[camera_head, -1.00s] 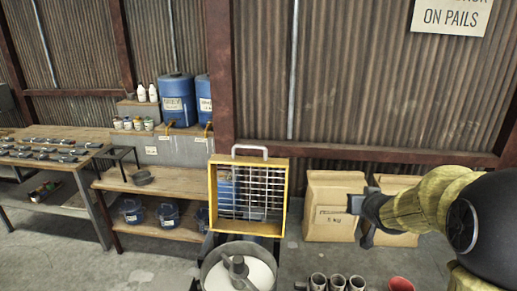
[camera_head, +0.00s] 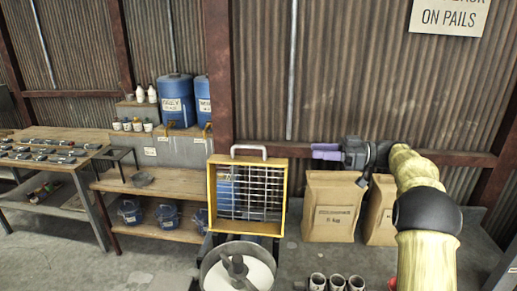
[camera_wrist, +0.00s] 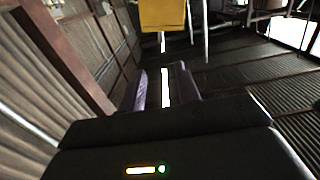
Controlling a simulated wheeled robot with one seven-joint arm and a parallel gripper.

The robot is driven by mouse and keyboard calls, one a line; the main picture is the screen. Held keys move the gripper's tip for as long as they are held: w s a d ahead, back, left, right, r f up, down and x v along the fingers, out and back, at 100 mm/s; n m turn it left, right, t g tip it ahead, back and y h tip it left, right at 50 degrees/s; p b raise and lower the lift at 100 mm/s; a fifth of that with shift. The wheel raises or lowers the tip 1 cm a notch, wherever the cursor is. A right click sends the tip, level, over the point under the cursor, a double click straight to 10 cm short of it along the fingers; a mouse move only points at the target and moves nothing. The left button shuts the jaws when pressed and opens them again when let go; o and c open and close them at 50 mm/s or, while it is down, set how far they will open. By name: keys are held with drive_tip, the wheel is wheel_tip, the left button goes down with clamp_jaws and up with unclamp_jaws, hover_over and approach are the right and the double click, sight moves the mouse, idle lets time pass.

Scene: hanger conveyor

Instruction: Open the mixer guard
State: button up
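The mixer guard is a yellow frame (camera_head: 212,200) with a wire grid. It stands upright behind the mixer bowl (camera_head: 208,272), and a pale handle (camera_head: 264,147) arches over its top edge. The bowl's open top and a grey mixing part (camera_head: 236,267) are in plain view. My gripper (camera_head: 318,151) is right of the guard, about level with the handle and apart from it, fingers pointing left. In the wrist view its two purple fingers (camera_wrist: 163,88) are open with nothing between them. A yellow piece (camera_wrist: 162,14) at the top of that view may be the guard.
Paper sacks (camera_head: 330,210) stand below my gripper. Several cups (camera_head: 336,283) are at the bottom edge. A wooden shelf (camera_head: 180,184) with blue drums (camera_head: 176,100) above is left of the guard. The corrugated wall (camera_head: 390,80) is behind.

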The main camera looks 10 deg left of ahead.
sight(258, 147)
drive_tip(key=shift+s+r, duration=0.1)
drive_tip(key=shift+s, duration=0.05)
drive_tip(key=a+p, duration=0.1)
drive_tip(key=a, duration=0.4)
drive_tip(key=a+p, duration=0.2)
drive_tip(key=a, duration=0.4)
drive_tip(key=s+a+p, duration=0.1)
drive_tip(key=a+p, duration=0.1)
drive_tip(key=a, duration=0.3)
drive_tip(key=shift+a+r, duration=0.1)
drive_tip(key=shift+a, duration=0.6)
drive_tip(key=shift+w, duration=0.1)
drive_tip(key=shift+c, duration=0.2)
clamp_jaws()
